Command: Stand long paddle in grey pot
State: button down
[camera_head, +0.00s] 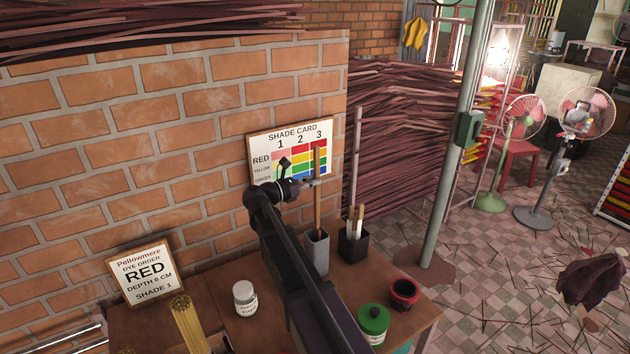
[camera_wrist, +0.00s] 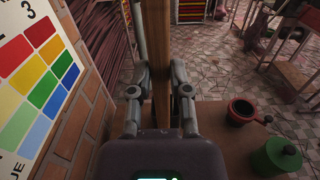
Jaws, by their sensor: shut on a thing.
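The long wooden paddle (camera_head: 317,212) is upright. My gripper (camera_head: 312,182) is shut on its upper part, with the top sticking up in front of the shade card. In the wrist view the paddle (camera_wrist: 156,60) runs between the two fingers (camera_wrist: 160,95). The grey pot (camera_head: 317,256) stands on the table beside my arm. The paddle's lower end meets the pot's mouth in the head view and seems to be inside it. How deep it sits, and whether it touches the bottom, is hidden.
A black pot (camera_head: 353,247) with short paddles stands close right of the grey pot. A dark red-rimmed pot (camera_head: 404,295), a green lidded jar (camera_head: 374,324) and a white jar (camera_head: 245,298) stand nearby. The brick wall with the shade card (camera_head: 262,146) is close behind.

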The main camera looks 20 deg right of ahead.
jog(key=shift+f+b, duration=0.9)
jog(key=shift+f, duration=0.25)
jog(key=shift+c, duration=2.4)
grip_release()
jog(key=s+a, duration=0.2)
jog(key=a, duration=0.9)
jog(key=shift+s+a, duration=0.2)
jog(key=shift+a, duration=0.2)
